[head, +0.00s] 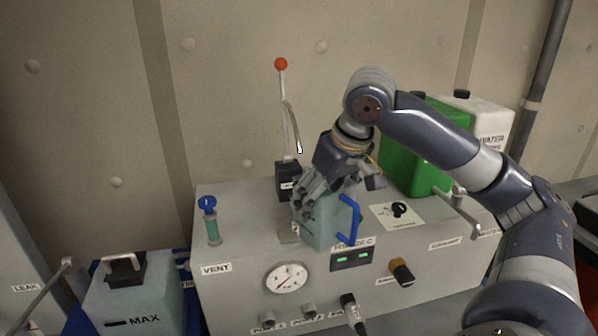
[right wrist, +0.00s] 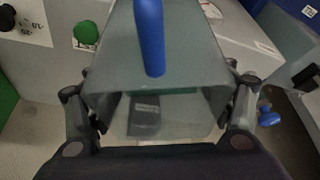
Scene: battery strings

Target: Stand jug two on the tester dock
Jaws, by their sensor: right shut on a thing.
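A grey-green jug (head: 320,228) with a blue handle (head: 350,218) is held in my right gripper (head: 322,192) at the top front edge of the grey console. In the right wrist view the jug (right wrist: 185,72) fills the middle, with a finger on each side of it. I see no number on the jug. The console (head: 237,245) carries a gauge, a green-lit display and knobs. My left gripper is not in view.
A black box (head: 288,181) with a tall rod stands behind the jug. A green container (head: 404,165) and a white water container (head: 489,125) stand at the back right. A grey MAX jug (head: 133,299) stands lower left.

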